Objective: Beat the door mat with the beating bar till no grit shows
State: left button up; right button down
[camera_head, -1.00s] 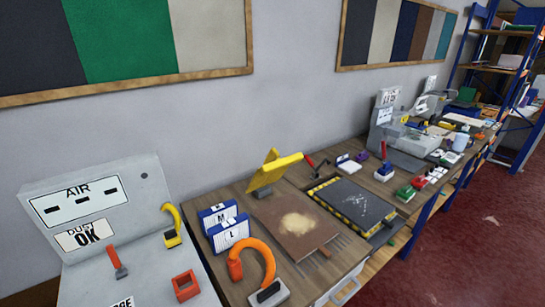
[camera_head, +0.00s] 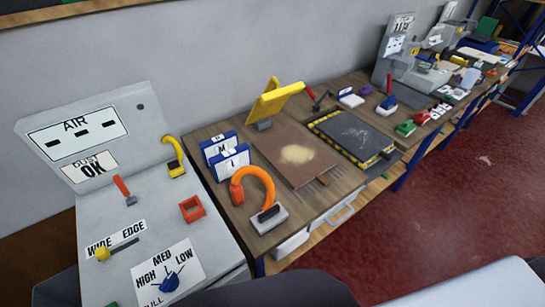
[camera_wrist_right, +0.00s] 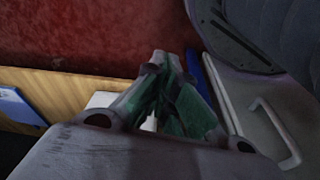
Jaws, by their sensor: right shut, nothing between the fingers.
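A brown mat (camera_head: 313,171) lies flat on the wooden bench, with a pale tan patch of grit (camera_head: 297,153) near its middle. It looks like the door mat. A yellow bar (camera_head: 277,101) on a grey foot stands raised and tilted at the mat's back edge, apart from the mat; it looks like the beating bar. A dark panel (camera_head: 352,133) in a yellow-black striped frame lies to the right, with faint pale marks. My right gripper (camera_wrist_right: 168,92) shows in the right wrist view, green-padded fingers closed and empty, away from the mat. My left gripper is not in view.
An orange hooked handle (camera_head: 254,183) on a white block stands at the mat's left front. Blue-white M and L blocks (camera_head: 226,156) stand behind it. A grey AIR machine (camera_head: 90,132) with knobs is at left. Red floor (camera_head: 440,200) in front is clear.

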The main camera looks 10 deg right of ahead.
aim_at(273, 92)
jog(key=w+r+t+b, duration=0.1)
jog(key=w+r, duration=0.2)
jog(key=r, duration=0.9)
jog(key=w+r+b, duration=0.1)
jog(key=w+r, duration=0.1)
jog(key=r, duration=0.9)
jog(key=w+r+t+b, duration=0.1)
jog(key=w+r, duration=0.2)
jog(key=r, duration=0.9)
jog(key=w+a+r+t, duration=0.1)
jog(key=w+r, duration=0.1)
jog(key=w, duration=0.3)
jog(key=w+a+r+t+y, duration=0.1)
jog(key=w+r, duration=0.1)
jog(key=w, duration=0.4)
jog(key=w+a+r+n+t, duration=0.1)
jog(key=w+r, duration=0.2)
jog(key=w, duration=0.2)
jog(key=shift+w+y, duration=0.15)
jog(key=shift+y, duration=0.25)
jog(key=w+r+t+y, duration=0.1)
jog(key=w+r+t, duration=0.2)
jog(key=w+r, duration=0.9)
jog(key=w+r+n+t+y, duration=0.1)
jog(key=w+r+t+y, duration=0.1)
jog(key=w+r, duration=1)
notch_tip(273, 92, up, 6)
jog(key=shift+w+d+f+t, duration=0.2)
jog(key=shift+w+t, duration=0.2)
jog(key=shift+t, duration=0.2)
